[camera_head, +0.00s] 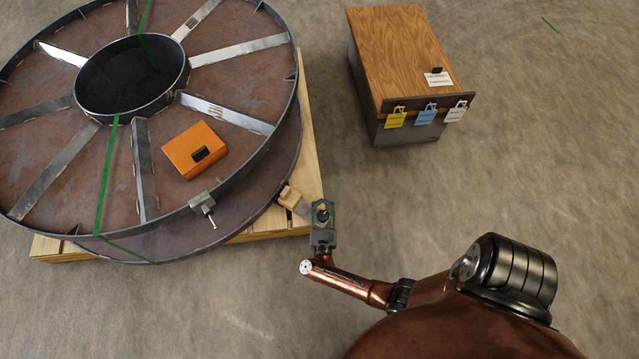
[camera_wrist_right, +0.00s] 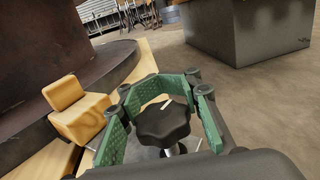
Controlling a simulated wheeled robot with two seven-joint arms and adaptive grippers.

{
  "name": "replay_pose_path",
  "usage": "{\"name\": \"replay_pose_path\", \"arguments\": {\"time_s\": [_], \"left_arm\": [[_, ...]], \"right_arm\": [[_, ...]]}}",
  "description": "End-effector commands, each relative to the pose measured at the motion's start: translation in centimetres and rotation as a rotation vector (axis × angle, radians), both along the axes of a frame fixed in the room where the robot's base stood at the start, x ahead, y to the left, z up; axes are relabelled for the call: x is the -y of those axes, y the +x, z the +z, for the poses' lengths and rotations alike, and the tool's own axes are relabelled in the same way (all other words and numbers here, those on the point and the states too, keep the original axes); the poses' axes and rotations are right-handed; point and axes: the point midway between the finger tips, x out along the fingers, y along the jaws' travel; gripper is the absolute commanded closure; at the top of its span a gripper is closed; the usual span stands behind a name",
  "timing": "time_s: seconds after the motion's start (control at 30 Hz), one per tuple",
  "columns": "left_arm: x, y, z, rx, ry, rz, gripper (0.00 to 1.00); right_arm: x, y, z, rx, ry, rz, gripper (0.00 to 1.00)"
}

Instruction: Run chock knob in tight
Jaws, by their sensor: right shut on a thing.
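The chock is a pale wooden block (camera_head: 289,196) against the lower right rim of the steel reel (camera_head: 65,150); it also shows in the right wrist view (camera_wrist_right: 78,108). A metal piece runs from the block toward my right gripper (camera_head: 323,209). The black lobed chock knob (camera_wrist_right: 163,124) is between the green finger pads of my right gripper in the right wrist view, with a threaded stem below it. The gripper is shut on the knob. How far the screw is run in is hidden. My left gripper is not in view.
The reel lies on a wooden pallet (camera_head: 312,150). An orange box (camera_head: 194,150) lies on the reel, and a small clamp (camera_head: 202,202) sits on its rim. A wood-topped cabinet (camera_head: 405,50) with yellow, blue and white tags stands at upper right. The floor between is clear.

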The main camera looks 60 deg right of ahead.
Motion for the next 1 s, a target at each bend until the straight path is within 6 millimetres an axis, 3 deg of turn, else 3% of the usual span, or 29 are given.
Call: {"name": "replay_pose_path", "arguments": {"time_s": [0.4, 1.0], "left_arm": [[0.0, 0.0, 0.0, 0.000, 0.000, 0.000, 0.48], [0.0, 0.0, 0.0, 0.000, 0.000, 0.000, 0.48]], "right_arm": [[0.6, -1.7, -0.2, -0.005, 0.002, -0.330, 1.00], [1.0, -2.6, -0.1, -0.004, -0.001, -0.472, 1.00]]}}
